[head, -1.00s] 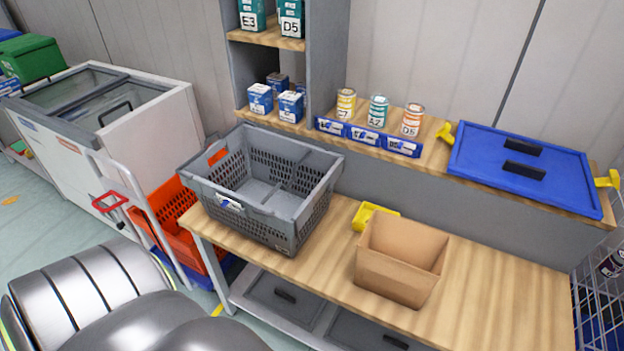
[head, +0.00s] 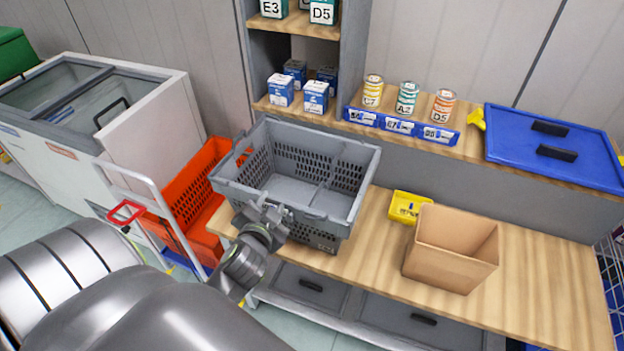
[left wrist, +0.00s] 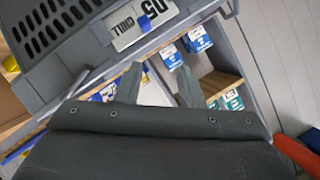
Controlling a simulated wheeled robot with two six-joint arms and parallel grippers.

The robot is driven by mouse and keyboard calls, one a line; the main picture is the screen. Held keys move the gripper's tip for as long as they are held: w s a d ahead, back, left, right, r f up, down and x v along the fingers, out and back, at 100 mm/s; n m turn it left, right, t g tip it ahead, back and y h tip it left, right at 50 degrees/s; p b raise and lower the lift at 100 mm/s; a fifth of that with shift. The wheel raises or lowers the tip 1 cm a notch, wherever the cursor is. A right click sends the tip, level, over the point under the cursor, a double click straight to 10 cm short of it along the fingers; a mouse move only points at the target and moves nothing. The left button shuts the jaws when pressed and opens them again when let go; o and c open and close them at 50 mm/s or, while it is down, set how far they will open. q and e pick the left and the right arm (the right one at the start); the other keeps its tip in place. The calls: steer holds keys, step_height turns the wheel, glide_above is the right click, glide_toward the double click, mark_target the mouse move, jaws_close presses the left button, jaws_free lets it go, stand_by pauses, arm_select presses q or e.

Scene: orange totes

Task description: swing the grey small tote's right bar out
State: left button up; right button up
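The grey small tote (head: 345,212) stands on the wooden bench, open at the top, with slotted side walls. A thin grey bar (head: 325,176) seems to run across its right part; its exact position is hard to tell. My left gripper (head: 268,212) is at the tote's near side, by the front rim, and hides part of that wall. In the left wrist view its two fingers (left wrist: 158,86) are apart with nothing between them. The tote's wall (left wrist: 50,45) with a white label (left wrist: 140,28) fills the upper left there. My right gripper is not in view.
A cardboard box (head: 448,250) and a yellow bin (head: 408,207) stand right of the tote on the bench (head: 540,290). An orange tote (head: 190,190) on a trolley is at left. A shelf with cans (head: 407,98) and a blue lid (head: 550,145) runs behind.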

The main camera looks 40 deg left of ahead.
arm_select(q)
steer(key=w+d+r+m+t, duration=0.2)
steer(key=w+r+m+t, duration=0.25)
steer(key=r, duration=0.35)
steer(key=w+d+r+m+h, duration=0.2)
steer(key=d+r+m+h, duration=0.2)
steer(key=d+m+h, duration=0.45)
steer(key=w+d+r+m+h, duration=0.35)
steer(key=d+m+h, duration=0.25)
steer(key=m+h, duration=0.4)
steer(key=m+g+y, duration=0.8)
steer(key=g+y, duration=0.4)
steer(key=g, duration=0.1)
glide_toward(315, 195)
steer(key=w+d+f, duration=0.1)
steer(key=d+f, duration=0.1)
steer(key=shift+a+r+y, duration=0.25)
steer(key=shift+a, duration=0.3)
steer(key=shift+a+f+g, duration=0.15)
steer(key=shift+f+g, duration=0.1)
steer(key=b+x, duration=0.5)
steer(key=x, duration=0.1)
steer(key=shift+w+f, duration=0.1)
steer(key=shift+f, duration=0.1)
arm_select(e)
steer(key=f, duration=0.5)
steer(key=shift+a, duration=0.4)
